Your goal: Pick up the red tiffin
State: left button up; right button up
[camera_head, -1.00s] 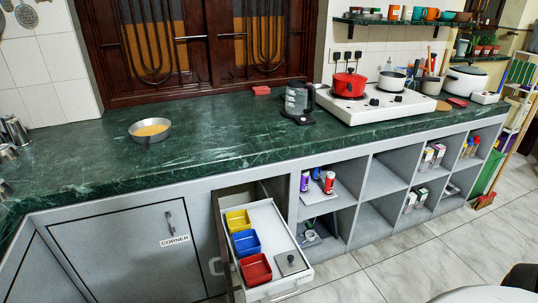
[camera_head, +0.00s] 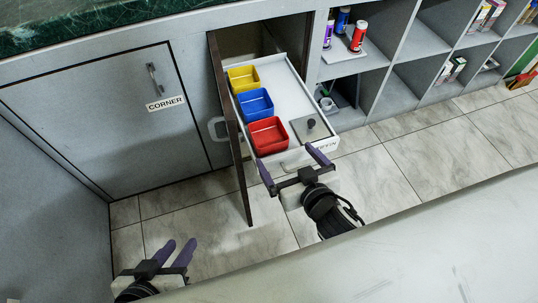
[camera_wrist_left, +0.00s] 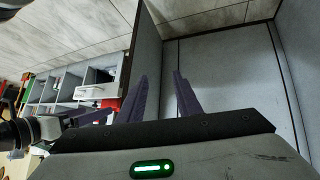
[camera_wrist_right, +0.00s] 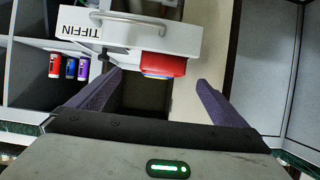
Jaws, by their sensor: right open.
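The red tiffin (camera_head: 268,136) is an open square box at the front of the pulled-out drawer (camera_head: 312,105). The blue tiffin (camera_head: 254,103) and the yellow tiffin (camera_head: 242,78) stand in a row behind it. My right gripper (camera_head: 288,157) is open and empty by the drawer front, close to the red tiffin but apart from it. In the right wrist view the red tiffin (camera_wrist_right: 164,62) shows ahead, between the spread fingers. My left gripper (camera_head: 178,247) is low at the left, its fingers apart with nothing between them; it also shows in the left wrist view (camera_wrist_left: 160,78).
A grey lid with a knob (camera_head: 311,128) lies beside the red tiffin. An open cabinet door (camera_head: 232,130) stands along the drawer's left side, between it and my left gripper. Open shelves (camera_head: 390,80) with bottles are on the right. A pale surface (camera_head: 420,255) fills the lower right.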

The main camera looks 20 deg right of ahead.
jog(key=shift+w+f+t+b, duration=0.15)
jog(key=shift+w+f+b, duration=0.15)
jog(key=shift+w+b, duration=0.15)
jog(key=shift+w+f+t+b, duration=0.15)
jog(key=shift+w+f+b, duration=0.15)
jog(key=shift+w, duration=0.25)
jog(key=b, duration=0.1)
send_near(263, 126)
jog(key=shift+d+f, duration=0.15)
jog(key=shift+d, duration=0.2)
jog(key=x, duration=0.1)
jog(key=b+x, duration=0.1)
jog(key=x, duration=0.1)
jog(key=b+x, duration=0.1)
jog(key=x, duration=0.1)
jog(key=shift+w+a, duration=0.1)
jog(key=shift+a, duration=0.25)
pick_arm(q)
jog(key=shift+m+g+h, duration=0.4)
jog(key=shift+m+g, duration=0.2)
jog(key=shift+g, duration=0.1)
jog(key=f, duration=0.1)
jog(key=d+f, duration=0.2)
jog(key=shift+w+d+f, duration=0.15)
jog(key=shift+w+d, duration=0.05)
jog(key=shift+w, duration=0.1)
pick_arm(e)
jog(key=c, duration=1.2)
